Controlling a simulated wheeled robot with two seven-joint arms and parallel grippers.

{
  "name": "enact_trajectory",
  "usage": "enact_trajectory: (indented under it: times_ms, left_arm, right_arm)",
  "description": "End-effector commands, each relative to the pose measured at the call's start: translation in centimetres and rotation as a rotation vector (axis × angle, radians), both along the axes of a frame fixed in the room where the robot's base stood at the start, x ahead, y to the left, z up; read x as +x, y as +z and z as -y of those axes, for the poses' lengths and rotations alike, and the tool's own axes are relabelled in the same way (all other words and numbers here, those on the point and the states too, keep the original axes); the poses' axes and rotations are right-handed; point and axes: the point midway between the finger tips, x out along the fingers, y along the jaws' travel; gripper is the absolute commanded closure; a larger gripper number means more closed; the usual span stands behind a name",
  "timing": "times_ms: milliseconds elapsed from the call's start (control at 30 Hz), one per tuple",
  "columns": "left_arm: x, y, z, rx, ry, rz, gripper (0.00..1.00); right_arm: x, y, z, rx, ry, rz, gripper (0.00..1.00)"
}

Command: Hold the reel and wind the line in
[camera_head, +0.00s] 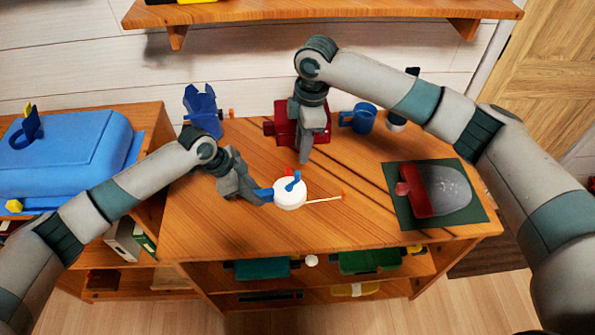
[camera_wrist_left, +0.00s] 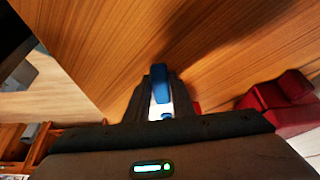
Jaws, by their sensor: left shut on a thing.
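The reel (camera_head: 290,195) is a white round drum with a blue crank (camera_head: 294,182) on top and a blue handle at its left side. A pale line (camera_head: 323,200) runs from it to the right over the tabletop and ends near a small orange piece (camera_head: 344,195). My left gripper (camera_head: 262,194) is shut on the reel's blue handle. In the left wrist view the blue handle (camera_wrist_left: 160,84) shows between the fingers. My right gripper (camera_head: 306,155) points down behind the reel, apart from it, in front of a dark red object; whether its fingers are open is unclear.
The dark red object (camera_head: 286,124) stands at the back of the wooden table (camera_head: 225,232). A blue mug (camera_head: 361,118) is to its right and a blue item (camera_head: 201,108) to its left. A dark green mat (camera_head: 462,188) with a red-handled grey item lies at the right.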

Motion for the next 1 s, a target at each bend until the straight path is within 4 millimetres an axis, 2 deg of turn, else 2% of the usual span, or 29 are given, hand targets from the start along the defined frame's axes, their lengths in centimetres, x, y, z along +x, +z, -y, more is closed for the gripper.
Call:
enact_trajectory:
  times_ms: [567, 767, 1000]
  left_arm:
    - [0.0, -0.1, 0.0, 0.001, 0.0, 0.0, 0.98]
    - [0.0, -0.1, 0.0, 0.001, 0.0, 0.0, 0.98]
    - [0.0, 0.0, 0.0, 0.001, 0.0, 0.0, 0.98]
  right_arm:
    - [0.0, -0.3, -0.1, 0.001, 0.015, -0.001, 0.69]
    - [0.0, -1.5, -0.3, 0.002, 0.014, -0.001, 0.69]
    - [0.0, -4.2, -0.5, 0.0, 0.014, -0.002, 0.69]
